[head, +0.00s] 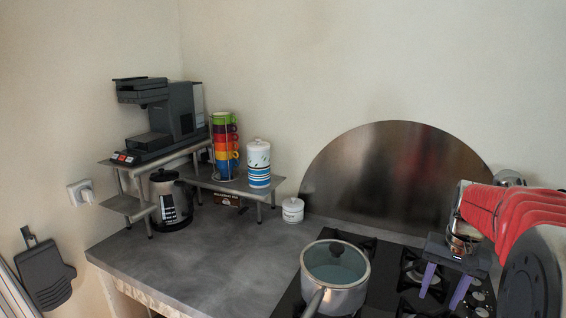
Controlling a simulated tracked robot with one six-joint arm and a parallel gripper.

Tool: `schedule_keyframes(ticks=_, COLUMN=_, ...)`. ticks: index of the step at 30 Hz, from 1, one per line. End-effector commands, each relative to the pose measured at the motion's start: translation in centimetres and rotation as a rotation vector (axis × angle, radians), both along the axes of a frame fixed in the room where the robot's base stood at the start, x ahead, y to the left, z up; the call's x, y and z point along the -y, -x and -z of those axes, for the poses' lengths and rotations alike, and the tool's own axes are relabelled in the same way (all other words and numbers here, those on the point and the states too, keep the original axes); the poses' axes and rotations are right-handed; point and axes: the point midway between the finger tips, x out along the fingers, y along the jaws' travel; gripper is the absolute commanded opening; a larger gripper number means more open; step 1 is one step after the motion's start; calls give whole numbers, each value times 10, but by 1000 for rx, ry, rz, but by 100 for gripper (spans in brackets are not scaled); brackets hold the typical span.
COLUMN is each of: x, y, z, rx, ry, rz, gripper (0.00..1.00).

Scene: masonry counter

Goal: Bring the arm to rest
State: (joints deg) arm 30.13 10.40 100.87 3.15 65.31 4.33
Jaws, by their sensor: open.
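My gripper (439,301) is at the lower right of the head view, with its two purple fingers pointing down and spread apart. It is open, and nothing shows between the fingers. It appears in front of the black gas hob (395,264), over its right part; its height above the hob is hard to tell. My arm, with red ribbed covering, comes in from the right edge and hides part of the hob and wall.
A lidded saucepan (335,272) stands on the hob, left of my gripper. A round steel splashback (385,178) stands behind. A small white lidded pot (293,210), a glass coffee pot (171,203) and a metal shelf (222,183) stand left. The grey counter's (215,260) front middle is clear.

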Motion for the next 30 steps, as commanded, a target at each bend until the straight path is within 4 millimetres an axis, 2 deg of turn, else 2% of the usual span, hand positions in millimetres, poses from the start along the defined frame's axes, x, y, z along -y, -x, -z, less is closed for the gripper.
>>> schedule_keyframes(ticks=1, x=-10, y=4, z=-3, rx=9, ry=8, rz=-19, gripper=46)
schedule_keyframes(ticks=12, x=-71, y=38, z=-11, rx=69, ry=64, rz=-148, gripper=46)
schedule_keyframes(ticks=30, x=-155, y=103, z=-11, rx=173, ry=133, rz=-340, gripper=46)
